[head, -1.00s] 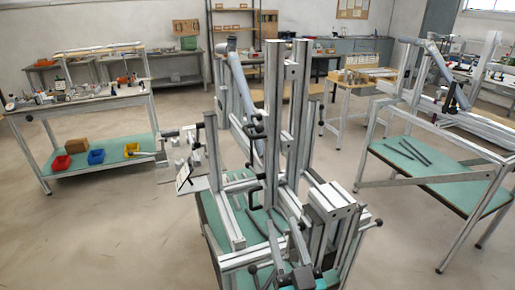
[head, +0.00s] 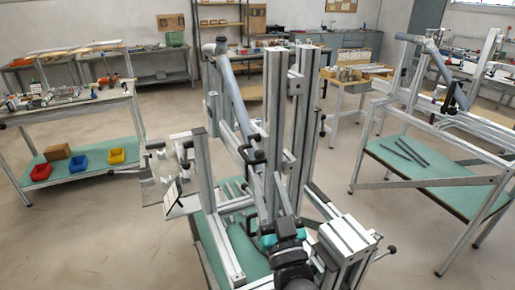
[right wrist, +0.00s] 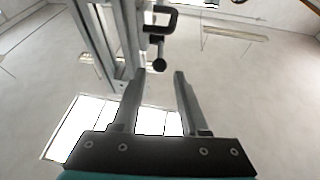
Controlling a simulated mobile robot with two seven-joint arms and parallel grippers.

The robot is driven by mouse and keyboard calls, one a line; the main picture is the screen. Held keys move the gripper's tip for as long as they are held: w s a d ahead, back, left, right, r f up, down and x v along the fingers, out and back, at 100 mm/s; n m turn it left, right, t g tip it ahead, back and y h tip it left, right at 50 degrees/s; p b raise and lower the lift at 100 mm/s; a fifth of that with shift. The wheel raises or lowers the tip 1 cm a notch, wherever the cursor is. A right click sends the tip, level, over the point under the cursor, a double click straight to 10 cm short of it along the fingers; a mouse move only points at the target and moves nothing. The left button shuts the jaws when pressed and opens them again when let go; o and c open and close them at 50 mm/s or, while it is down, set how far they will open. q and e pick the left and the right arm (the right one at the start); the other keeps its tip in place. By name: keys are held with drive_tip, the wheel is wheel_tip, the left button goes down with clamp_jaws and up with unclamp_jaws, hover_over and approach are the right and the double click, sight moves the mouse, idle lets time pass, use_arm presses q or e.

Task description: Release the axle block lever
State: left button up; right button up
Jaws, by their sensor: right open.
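A black lever handle (head: 256,153) sits on the grey aluminium frame jig (head: 276,120), beside its upright posts. I cannot tell for certain that it is the axle block lever. In the right wrist view a black bracket-shaped handle (right wrist: 160,21) and a dark round-ended rod (right wrist: 158,54) show just beyond my fingertips. My right gripper (head: 272,182) points up at the jig, just below the handle. In the wrist view the open right gripper (right wrist: 159,74) has nothing between its fingers. My left gripper is out of view.
Another black handle (head: 250,225) is low on the jig near my wrist, and a black-knobbed lever (head: 391,249) sticks out right. The tall posts stand close to my right gripper.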

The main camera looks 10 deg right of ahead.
sight(258, 149)
drive_tip(key=p+x, duration=0.1)
drive_tip(key=x, duration=0.6)
drive_tip(key=shift+w+r, duration=0.15)
drive_tip(key=shift+w, duration=0.2)
drive_tip(key=shift+w+a+r, duration=0.1)
drive_tip(key=shift+w+r, duration=0.05)
drive_tip(key=shift+w, duration=0.3)
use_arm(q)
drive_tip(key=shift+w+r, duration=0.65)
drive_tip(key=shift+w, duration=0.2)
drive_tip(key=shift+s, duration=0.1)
use_arm(e)
drive_tip(key=shift+c, duration=0.2)
drive_tip(key=shift+c, duration=0.7)
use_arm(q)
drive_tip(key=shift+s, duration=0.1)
use_arm(e)
clamp_jaws()
